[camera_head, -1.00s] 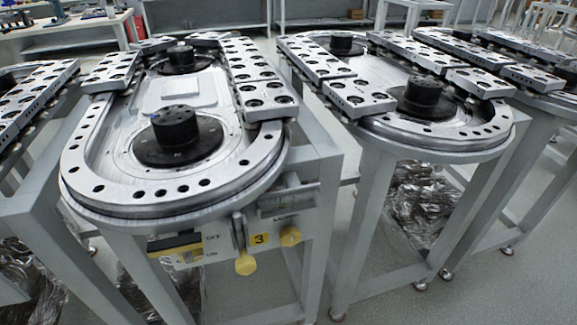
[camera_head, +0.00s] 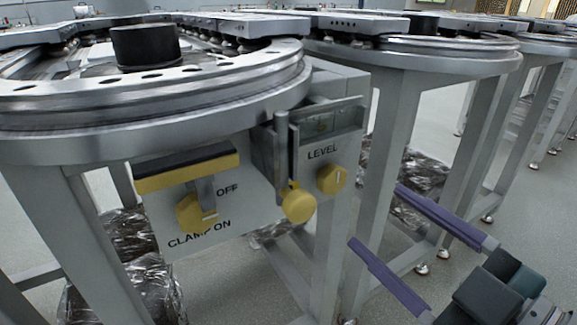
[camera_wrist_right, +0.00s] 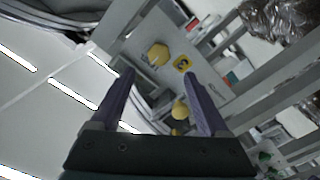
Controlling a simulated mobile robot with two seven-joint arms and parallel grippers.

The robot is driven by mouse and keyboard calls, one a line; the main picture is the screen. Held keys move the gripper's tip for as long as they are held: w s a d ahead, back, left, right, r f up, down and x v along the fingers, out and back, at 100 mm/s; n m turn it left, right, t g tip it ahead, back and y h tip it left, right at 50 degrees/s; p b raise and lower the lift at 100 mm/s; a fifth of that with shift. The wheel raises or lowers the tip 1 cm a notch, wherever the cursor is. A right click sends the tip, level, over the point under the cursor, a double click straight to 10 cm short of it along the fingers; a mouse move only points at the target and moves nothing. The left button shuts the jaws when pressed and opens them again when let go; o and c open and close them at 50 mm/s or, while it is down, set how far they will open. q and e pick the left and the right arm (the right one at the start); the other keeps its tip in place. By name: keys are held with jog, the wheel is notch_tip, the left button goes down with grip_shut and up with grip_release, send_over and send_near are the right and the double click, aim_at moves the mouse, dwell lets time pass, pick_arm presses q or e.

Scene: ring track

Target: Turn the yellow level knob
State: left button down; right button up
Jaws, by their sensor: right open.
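The yellow level knob (camera_head: 332,178) sits under the word LEVEL on the grey panel at the front of the near ring track, with a pale mark on its face. My right gripper (camera_head: 376,215) is in the lower right of the head view, its two purple fingers apart and empty. It is to the right of the level knob and lower in the picture, not touching it. My left gripper is not in view.
A second yellow knob (camera_head: 298,203) hangs on a lever left of the level knob. A yellow clamp knob (camera_head: 195,212) sits under a yellow-and-black bar (camera_head: 188,168). A grey table leg (camera_head: 370,190) stands right of the panel. Wrapped bundles (camera_head: 125,285) lie below.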

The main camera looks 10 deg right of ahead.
aim_at(336, 183)
jog(key=b+x, duration=0.2)
jog(key=x, duration=0.7)
jog(key=shift+d, duration=0.1)
jog(key=shift+s, duration=0.1)
jog(key=c, duration=0.4)
grip_shut()
